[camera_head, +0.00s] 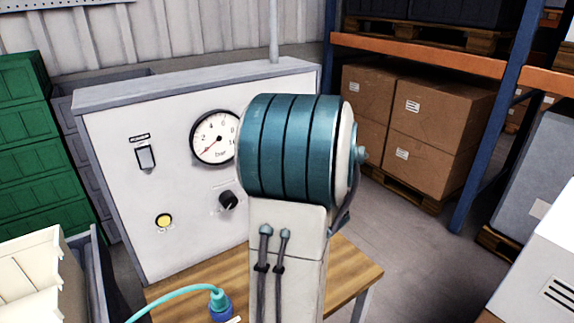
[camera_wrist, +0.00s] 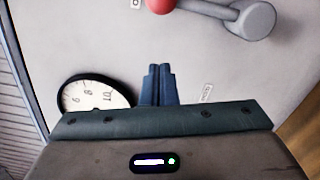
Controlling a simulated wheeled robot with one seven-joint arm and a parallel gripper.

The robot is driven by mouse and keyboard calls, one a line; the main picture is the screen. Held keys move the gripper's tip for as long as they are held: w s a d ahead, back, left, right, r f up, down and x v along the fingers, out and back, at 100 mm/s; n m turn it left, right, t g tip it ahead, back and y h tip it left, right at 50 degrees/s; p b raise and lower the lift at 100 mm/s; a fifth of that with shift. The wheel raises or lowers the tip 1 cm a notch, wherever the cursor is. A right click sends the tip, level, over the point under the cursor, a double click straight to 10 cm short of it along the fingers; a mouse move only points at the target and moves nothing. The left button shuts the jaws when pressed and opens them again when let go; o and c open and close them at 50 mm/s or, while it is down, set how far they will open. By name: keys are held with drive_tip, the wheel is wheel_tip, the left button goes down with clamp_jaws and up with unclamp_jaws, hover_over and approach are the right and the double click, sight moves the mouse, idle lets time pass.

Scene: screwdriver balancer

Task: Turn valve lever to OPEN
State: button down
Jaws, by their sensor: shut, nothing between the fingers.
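The valve lever (camera_wrist: 205,10) shows at the top of the wrist view. It is a grey bar running left from a round grey hub (camera_wrist: 256,19) to a red knob (camera_wrist: 160,5), which the top edge cuts off. A small label sits left of the knob, and another label (camera_wrist: 207,93) sits below the bar; I cannot read either fully. My gripper (camera_wrist: 160,68) is shut and empty, in front of the panel, below the red knob in the picture and apart from it. In the head view my own arm hides the lever and gripper.
The white panel (camera_head: 125,205) carries a pressure gauge (camera_head: 214,137), a rocker switch (camera_head: 146,157), a black knob (camera_head: 228,200) and a yellow button (camera_head: 164,220). A teal hose with a blue connector (camera_head: 221,307) lies on the wooden table (camera_head: 345,275). Shelves with cartons (camera_head: 435,120) stand behind.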

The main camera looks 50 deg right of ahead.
drive_tip(key=v, duration=0.9)
drive_tip(key=shift+s+b, duration=0.35)
drive_tip(key=shift+b, duration=0.1)
drive_tip(key=w+a+f+n+g+y, duration=0.25)
drive_tip(key=a+n+y, duration=0.35)
drive_tip(key=a+n, duration=0.5)
drive_tip(key=w+a+f+n+g+y, duration=0.1)
drive_tip(key=w+a+n+g+y, duration=0.4)
drive_tip(key=a+n, duration=0.65)
drive_tip(key=s+a+f+n+g+h, duration=0.1)
drive_tip(key=s+a+n+g+h, duration=0.2)
drive_tip(key=n, duration=1.2)
drive_tip(key=s+a+f+n+g+h, duration=0.2)
drive_tip(key=s+a+n, duration=0.4)
drive_tip(key=n, duration=1)
drive_tip(key=shift+s+a+g+h, duration=0.35)
drive_tip(key=shift+a+g+h, duration=0.15)
drive_tip(key=shift+a+g, duration=0.55)
